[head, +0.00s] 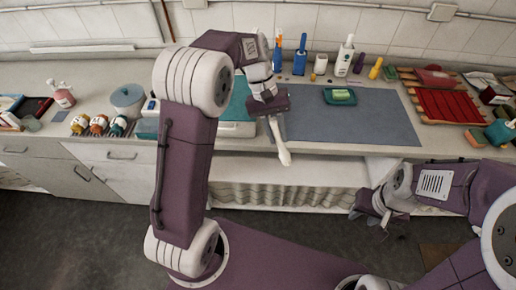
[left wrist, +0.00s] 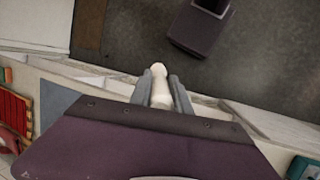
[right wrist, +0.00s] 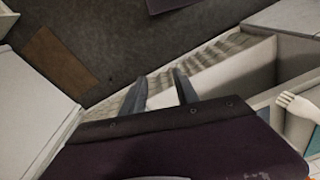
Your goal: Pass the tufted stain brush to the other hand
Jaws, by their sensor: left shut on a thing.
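The tufted stain brush (head: 284,155) is a pale, cream-white brush hanging below my left gripper (head: 275,128), in front of the counter edge. My left gripper is shut on it. In the left wrist view a cream part of the brush (left wrist: 159,88) sits between the two grey fingers (left wrist: 160,95). In the right wrist view a pale ridged piece, apparently the brush (right wrist: 298,108), shows at the right edge. My right gripper (head: 369,210) is lower and to the right in the head view, apart from the brush. Its fingers (right wrist: 160,90) are spread and empty.
The counter behind holds a grey mat (head: 375,118), a teal tray (head: 340,96) with a green item, several bottles (head: 300,62) and a red slatted rack (head: 445,104). The space between my grippers looks clear, before the counter front.

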